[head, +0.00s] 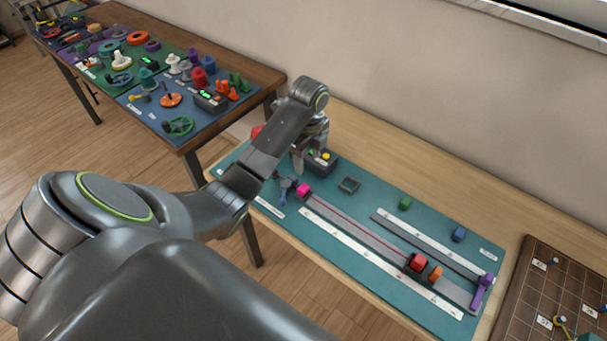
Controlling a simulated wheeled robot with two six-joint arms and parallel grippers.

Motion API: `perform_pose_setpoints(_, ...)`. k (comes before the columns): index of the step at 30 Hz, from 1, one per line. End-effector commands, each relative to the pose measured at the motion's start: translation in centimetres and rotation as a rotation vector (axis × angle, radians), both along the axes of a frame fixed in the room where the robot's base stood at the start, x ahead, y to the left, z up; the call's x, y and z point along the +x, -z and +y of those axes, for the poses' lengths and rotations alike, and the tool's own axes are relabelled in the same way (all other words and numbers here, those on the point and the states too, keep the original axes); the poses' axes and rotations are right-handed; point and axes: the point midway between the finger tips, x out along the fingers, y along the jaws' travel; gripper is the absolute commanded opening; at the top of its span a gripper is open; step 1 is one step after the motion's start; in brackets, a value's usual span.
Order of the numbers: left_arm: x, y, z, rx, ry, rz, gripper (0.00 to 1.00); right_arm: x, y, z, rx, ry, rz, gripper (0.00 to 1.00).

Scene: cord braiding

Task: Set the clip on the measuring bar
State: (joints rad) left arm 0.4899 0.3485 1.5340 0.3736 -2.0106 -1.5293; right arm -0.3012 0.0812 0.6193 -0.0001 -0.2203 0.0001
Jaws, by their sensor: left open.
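The measuring bar (352,224) is a long grey rail with a white ruled strip on a teal mat. A thin red cord runs along it from a pink block (303,190) at its left end to a red block (418,263). An orange piece (435,273) stands just right of the red block, and a purple lever-like piece (482,291) is at the right end. A small blue-grey piece (285,190) is left of the pink block. I cannot tell which piece is the clip. My left gripper (308,160) is open, pointing down beside a dark box.
A dark tray (349,185), a green block (405,203) and a blue block (459,234) lie on the teal mat (370,192). A brown gridded board (545,290) is at right. A crowded table (235,70) stands behind left.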

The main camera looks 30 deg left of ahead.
Motion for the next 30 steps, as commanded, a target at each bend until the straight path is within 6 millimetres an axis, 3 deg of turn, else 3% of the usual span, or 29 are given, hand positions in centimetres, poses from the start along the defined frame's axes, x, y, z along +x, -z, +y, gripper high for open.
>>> perform_pose_setpoints(1, 0.0, 1.2, 0.0, 0.0, 0.0, 0.0, 0.56, 0.0, 1.2, 0.0, 0.0, 0.0, -0.001, 0.36)
perform_pose_setpoints(18, 0.0, 7.5, 0.1, 0.0, -0.001, -0.001, 0.56, 0.2, 7.5, 0.0, 0.0, 0.0, -0.003, 0.36)
perform_pose_setpoints(25, -0.1, 8.4, 0.2, -0.001, -0.002, 0.001, 0.56, 0.2, 7.6, 0.0, 0.0, 0.0, -0.003, 0.36)
perform_pose_setpoints(30, -0.4, 10.8, 0.8, -0.001, -0.002, 0.004, 0.56, 0.2, 6.7, 0.0, 0.0, 0.0, -0.003, 0.36)
